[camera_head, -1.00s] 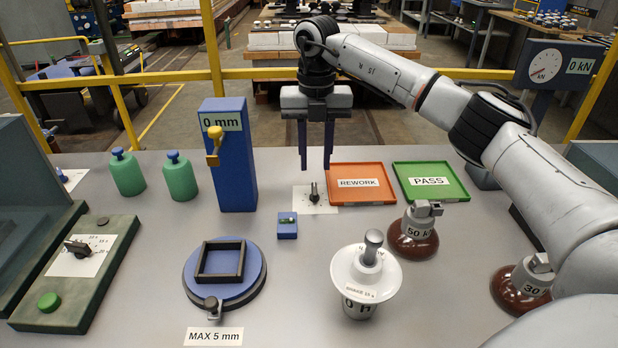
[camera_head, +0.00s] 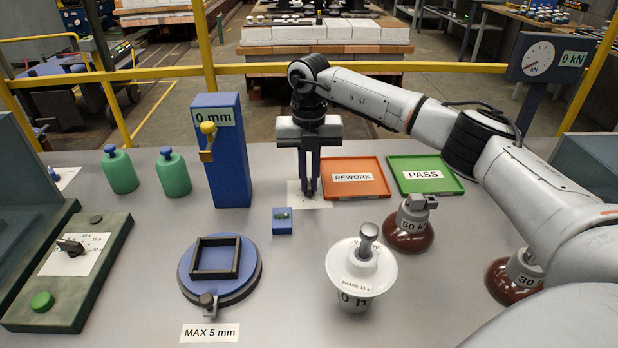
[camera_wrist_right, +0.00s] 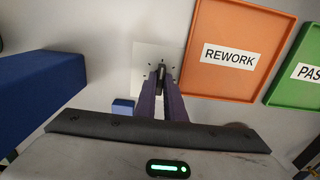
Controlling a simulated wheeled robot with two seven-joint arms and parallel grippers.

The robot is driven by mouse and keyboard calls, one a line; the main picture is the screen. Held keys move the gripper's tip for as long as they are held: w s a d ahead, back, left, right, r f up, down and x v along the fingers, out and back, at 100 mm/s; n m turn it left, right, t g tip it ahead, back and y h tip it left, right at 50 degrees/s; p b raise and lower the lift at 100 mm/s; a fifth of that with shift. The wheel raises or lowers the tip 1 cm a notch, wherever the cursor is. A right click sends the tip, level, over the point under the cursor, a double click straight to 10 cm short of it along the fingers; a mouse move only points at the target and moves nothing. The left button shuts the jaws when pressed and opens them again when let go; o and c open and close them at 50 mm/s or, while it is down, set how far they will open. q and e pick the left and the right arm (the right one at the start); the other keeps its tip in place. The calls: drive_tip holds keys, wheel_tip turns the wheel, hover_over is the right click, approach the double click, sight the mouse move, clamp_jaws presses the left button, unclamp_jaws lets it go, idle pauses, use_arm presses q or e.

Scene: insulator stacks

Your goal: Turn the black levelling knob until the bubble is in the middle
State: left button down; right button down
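The black levelling knob (camera_wrist_right: 161,70) sits on a white marked card (camera_head: 322,202) on the table, left of the REWORK tray. My right gripper (camera_head: 310,192) points straight down over it, its two fingers close together with the knob between their tips. The fingers hide most of the knob in the head view. The right gripper also shows in the wrist view (camera_wrist_right: 161,80), closed around the knob. The blue level block (camera_head: 282,227) with a small green vial stands just left and nearer; the bubble's place is too small to tell. My left gripper is not in view.
An orange REWORK tray (camera_head: 355,194) and a green PASS tray (camera_head: 444,186) lie to the right. A blue 0 mm post (camera_head: 229,165) stands to the left. A round blue stand (camera_head: 222,288) and a white insulator (camera_head: 380,272) are nearer.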

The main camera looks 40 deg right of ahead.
use_arm(q)
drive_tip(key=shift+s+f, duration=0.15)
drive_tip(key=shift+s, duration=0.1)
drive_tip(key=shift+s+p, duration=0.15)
drive_tip(key=shift+p, duration=0.15)
use_arm(e)
drive_tip(key=shift+n, duration=0.3)
drive_tip(key=shift+r+n+p, duration=0.15)
drive_tip(key=shift+n+p, duration=0.35)
drive_tip(key=shift+n, duration=0.5)
drive_tip(key=shift+n+p, duration=0.35)
drive_tip(key=shift+n, duration=0.65)
drive_tip(key=n, duration=0.2)
drive_tip(key=shift+n+p, duration=0.3)
drive_tip(key=shift+p, duration=0.1)
drive_tip(key=n, duration=0.2)
drive_tip(key=shift+n, duration=0.4)
drive_tip(key=n, duration=0.4)
drive_tip(key=shift+n+p, duration=0.3)
drive_tip(key=shift+p, duration=0.1)
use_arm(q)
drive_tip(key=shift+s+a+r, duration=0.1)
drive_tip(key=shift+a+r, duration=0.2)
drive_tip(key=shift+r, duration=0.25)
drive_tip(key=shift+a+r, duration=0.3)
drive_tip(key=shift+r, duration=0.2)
use_arm(e)
drive_tip(key=n, duration=0.4)
drive_tip(key=shift+n, duration=0.7)
